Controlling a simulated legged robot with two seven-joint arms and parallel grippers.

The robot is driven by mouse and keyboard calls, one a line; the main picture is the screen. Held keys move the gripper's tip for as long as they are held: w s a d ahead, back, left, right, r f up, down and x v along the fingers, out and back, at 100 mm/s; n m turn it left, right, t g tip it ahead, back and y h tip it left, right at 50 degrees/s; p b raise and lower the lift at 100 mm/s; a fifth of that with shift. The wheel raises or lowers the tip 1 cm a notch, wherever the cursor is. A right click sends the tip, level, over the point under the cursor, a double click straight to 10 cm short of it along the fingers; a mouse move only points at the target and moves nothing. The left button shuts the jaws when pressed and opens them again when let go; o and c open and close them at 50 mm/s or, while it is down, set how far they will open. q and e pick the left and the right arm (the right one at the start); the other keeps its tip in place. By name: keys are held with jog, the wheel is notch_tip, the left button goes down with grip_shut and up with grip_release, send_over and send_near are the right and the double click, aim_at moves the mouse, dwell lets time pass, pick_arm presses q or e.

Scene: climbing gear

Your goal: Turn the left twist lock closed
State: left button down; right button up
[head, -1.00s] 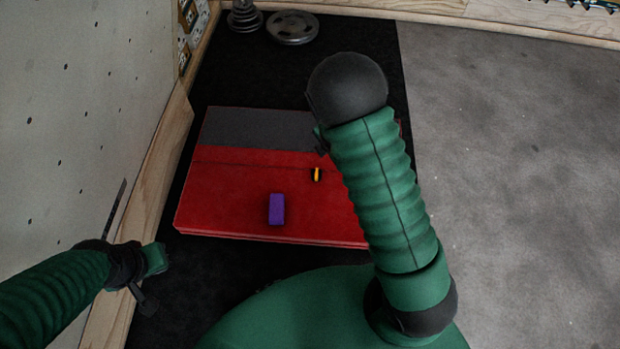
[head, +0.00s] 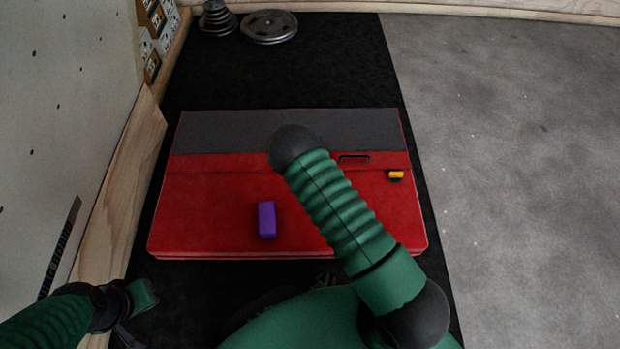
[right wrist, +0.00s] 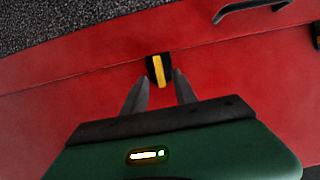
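The left twist lock (right wrist: 159,70), black with a yellow bar, sits on the red case (head: 200,205). In the right wrist view its bar runs roughly across the case's seam. My right gripper (right wrist: 161,75) is open, its two grey fingers on either side of the lock's near end; I cannot tell whether they touch it. In the head view my right arm hides this lock and the gripper. The right twist lock (head: 396,175) has its yellow bar lying sideways. My left gripper (head: 142,297) is at the lower left, away from the case; its fingers are unclear.
A purple block (head: 267,220) lies on the case, left of my right arm. A black handle (head: 354,159) is between the locks. A pale wall (head: 60,100) with a wooden edge stands at left. Weight plates (head: 269,27) lie at the back. Grey floor at right is clear.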

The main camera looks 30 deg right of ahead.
jog(key=b+x, duration=0.1)
jog(key=x, duration=0.2)
jog(key=shift+f, duration=0.1)
jog(key=shift+c, duration=0.2)
grip_shut()
